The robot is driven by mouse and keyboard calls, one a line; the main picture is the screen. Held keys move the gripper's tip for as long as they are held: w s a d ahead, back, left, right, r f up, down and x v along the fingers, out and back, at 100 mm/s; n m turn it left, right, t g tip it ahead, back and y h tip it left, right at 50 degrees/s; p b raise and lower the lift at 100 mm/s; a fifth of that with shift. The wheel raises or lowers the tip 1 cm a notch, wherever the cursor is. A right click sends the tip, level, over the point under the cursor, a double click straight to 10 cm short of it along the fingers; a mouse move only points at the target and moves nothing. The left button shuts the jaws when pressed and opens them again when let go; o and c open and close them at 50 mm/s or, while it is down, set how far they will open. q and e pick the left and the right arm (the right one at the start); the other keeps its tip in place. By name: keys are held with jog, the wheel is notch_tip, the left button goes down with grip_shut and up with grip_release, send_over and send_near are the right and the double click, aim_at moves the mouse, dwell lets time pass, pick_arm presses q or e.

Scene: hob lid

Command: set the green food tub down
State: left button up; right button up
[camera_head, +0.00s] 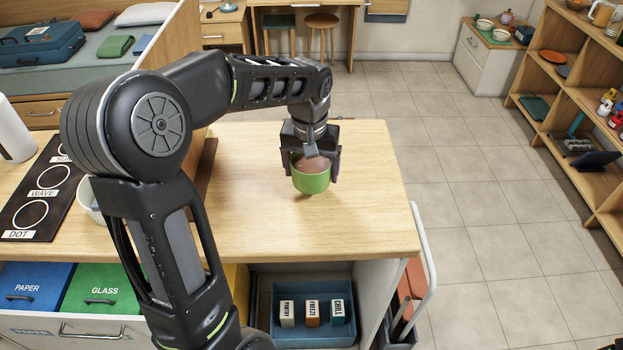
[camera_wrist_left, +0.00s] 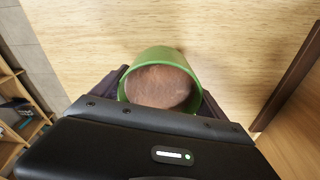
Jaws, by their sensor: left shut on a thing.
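The green food tub (camera_head: 311,181) is a round open tub with brown food inside. My left gripper (camera_head: 315,165) comes down over it from above, with a finger on either side, and is shut on it. The tub is over the right part of the wooden worktop (camera_head: 375,225), with a small shadow just below it; I cannot tell whether it touches. In the left wrist view the green tub (camera_wrist_left: 165,58) sits between the dark fingers, its brown contents facing the camera, with bare wood behind. My right gripper is not in view.
A black panel (camera_head: 58,207) with ringed labels and a white bowl (camera_head: 90,203) are at the left of the worktop. A brown upright board (camera_head: 205,165) stands left of the tub. The wood around the tub is clear; the worktop's right edge is nearby.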

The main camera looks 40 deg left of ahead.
pick_arm(q)
jog(key=shift+f, duration=1.8)
jog(key=shift+f, duration=0.15)
jog(key=o, duration=2)
jog(key=shift+c, duration=0.2)
notch_tip(320, 180, up, 12)
jog(key=s, duration=0.1)
jog(key=shift+s+d, duration=0.2)
jog(key=shift+d, duration=0.1)
